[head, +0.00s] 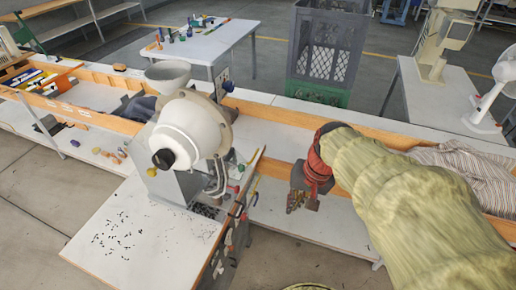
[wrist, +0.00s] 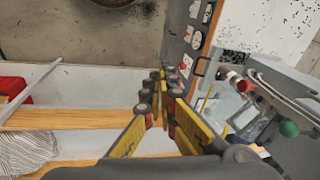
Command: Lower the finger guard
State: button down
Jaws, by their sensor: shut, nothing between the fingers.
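The eyelet press (head: 195,125), a white rounded head on a grey metal body, stands on the near bench. Curved metal rods and a small clear part show on its side in the wrist view (wrist: 243,115); I cannot tell for sure which is the finger guard. A green ball knob (wrist: 289,129) and a red knob (wrist: 232,76) show there too. My gripper (head: 303,202) is right of the press, apart from it, pointing down. In the wrist view, its yellow and grey fingers (wrist: 166,78) are together and empty, left of the press.
The press stands on a white bench top (head: 120,235) strewn with small dark bits. A panel with tools and labels (wrist: 192,40) forms its side edge. Wooden rails (head: 265,115) run along the long bench behind. A striped cloth (head: 465,165) lies right of my arm.

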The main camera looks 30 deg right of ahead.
jog(key=w+d+r+m+t+y+p, duration=0.3)
jog(key=w+d+r+m+y+p, duration=0.15)
jog(key=d+p, duration=0.25)
jog(key=n+t, duration=0.2)
send_near(252, 168)
jog(key=x, duration=0.7)
jog(key=shift+d+b, duration=0.15)
jog(key=shift+b, duration=0.25)
